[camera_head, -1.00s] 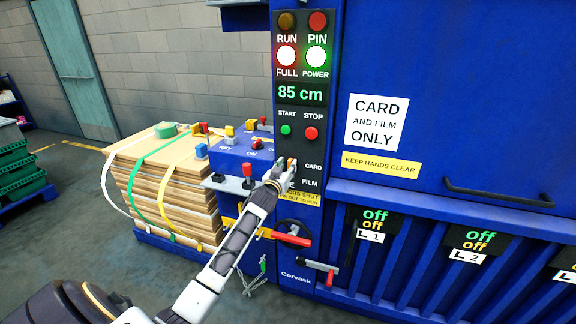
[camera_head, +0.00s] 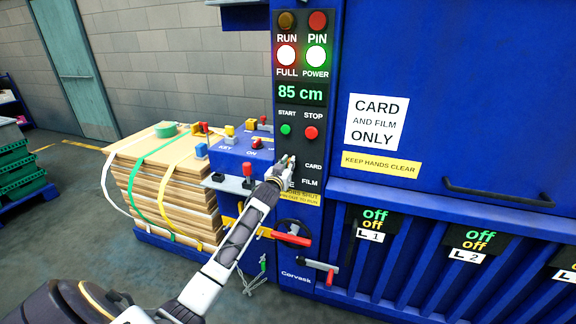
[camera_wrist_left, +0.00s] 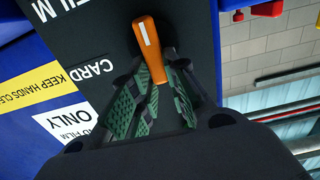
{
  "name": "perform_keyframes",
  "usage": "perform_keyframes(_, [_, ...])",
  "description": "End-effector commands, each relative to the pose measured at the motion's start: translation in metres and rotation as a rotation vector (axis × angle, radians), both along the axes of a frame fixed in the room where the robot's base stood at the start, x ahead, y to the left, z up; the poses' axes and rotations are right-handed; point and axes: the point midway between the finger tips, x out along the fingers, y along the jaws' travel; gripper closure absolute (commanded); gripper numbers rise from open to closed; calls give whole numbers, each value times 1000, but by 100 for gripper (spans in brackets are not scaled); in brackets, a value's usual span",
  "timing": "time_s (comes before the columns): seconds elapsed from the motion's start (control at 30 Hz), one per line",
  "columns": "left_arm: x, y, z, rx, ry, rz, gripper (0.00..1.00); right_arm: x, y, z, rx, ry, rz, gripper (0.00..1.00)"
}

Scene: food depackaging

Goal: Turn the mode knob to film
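The mode knob (camera_wrist_left: 150,50) is an orange bar with a white line, standing out from the black control panel (camera_head: 299,148). In the left wrist view, the line is at the knob's upper end. The knob lies beside the printed words CARD (camera_wrist_left: 88,68) and FILM (camera_wrist_left: 75,8). My left gripper (camera_head: 287,162) is at the panel, and its green-padded fingers (camera_wrist_left: 154,80) lie close on both sides of the knob, apparently shut on it. In the head view, the fingers hide most of the knob. My right gripper is not in view.
START (camera_head: 286,130) and STOP (camera_head: 311,133) buttons sit just above. A red-handled lever (camera_head: 292,239) projects below my left wrist. A blue box with switches (camera_head: 232,150) and strapped cardboard (camera_head: 165,190) stand to the left.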

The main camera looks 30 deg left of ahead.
Motion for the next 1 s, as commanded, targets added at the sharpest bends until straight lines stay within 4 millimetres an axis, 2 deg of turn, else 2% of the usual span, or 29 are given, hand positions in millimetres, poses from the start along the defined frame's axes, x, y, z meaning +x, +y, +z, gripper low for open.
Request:
perform_keyframes(0.47, [0,1,0,-58,-13,0,100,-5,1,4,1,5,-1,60])
perform_keyframes(0.77, [-2,6,0,-235,-54,1,100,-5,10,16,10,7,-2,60])
perform_keyframes(1.0, [-3,10,-2,-433,-101,1,100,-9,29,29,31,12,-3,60])
